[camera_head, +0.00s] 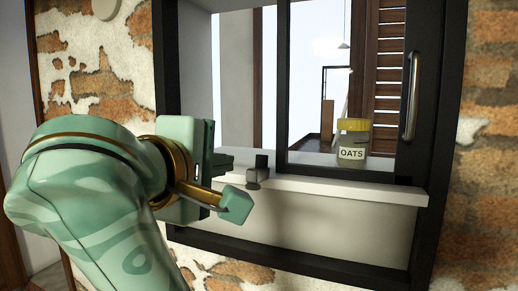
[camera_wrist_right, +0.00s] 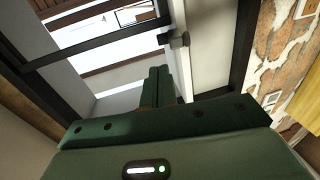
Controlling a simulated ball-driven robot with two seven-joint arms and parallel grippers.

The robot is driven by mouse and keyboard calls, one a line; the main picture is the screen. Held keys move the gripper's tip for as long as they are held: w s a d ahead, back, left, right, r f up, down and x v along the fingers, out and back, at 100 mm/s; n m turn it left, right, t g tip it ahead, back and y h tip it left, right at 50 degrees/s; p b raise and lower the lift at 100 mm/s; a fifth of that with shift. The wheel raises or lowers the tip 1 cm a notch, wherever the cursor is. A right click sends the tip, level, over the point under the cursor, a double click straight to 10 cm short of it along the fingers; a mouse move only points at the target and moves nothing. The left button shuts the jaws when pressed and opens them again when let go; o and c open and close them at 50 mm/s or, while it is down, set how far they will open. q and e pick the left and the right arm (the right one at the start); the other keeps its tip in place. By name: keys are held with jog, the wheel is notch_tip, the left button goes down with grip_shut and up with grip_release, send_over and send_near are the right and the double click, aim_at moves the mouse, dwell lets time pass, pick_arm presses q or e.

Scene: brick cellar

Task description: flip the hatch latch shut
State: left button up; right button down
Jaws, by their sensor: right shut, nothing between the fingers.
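The hatch (camera_head: 284,90) is a black-framed window with a white sill. A small latch (camera_head: 258,172), with a dark block and a greyish knob, sits at the sill's front edge near the pane frame's lower left corner. It also shows in the right wrist view (camera_wrist_right: 180,40), beyond my fingertips. My right gripper (camera_head: 230,160) is left of the latch, with a small gap between them in the head view. Its fingers are together and empty, also in the right wrist view (camera_wrist_right: 160,72). Contact cannot be told for certain. My left gripper is out of view.
A yellow-lidded jar labelled OATS (camera_head: 353,140) stands on the sill (camera_head: 330,184) at the right. A vertical metal handle (camera_head: 411,95) is on the right side of the hatch. Brick and plaster wall (camera_head: 490,130) surrounds the opening.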

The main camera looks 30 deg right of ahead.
jog(key=shift+w+f, duration=0.1)
send_near(262, 159)
jog(key=x, duration=0.5)
jog(key=shift+w+d, duration=0.15)
jog(key=shift+d, duration=0.2)
jog(key=shift+w+d+f, duration=0.2)
jog(key=shift+w+d, duration=0.2)
jog(key=shift+w, duration=0.05)
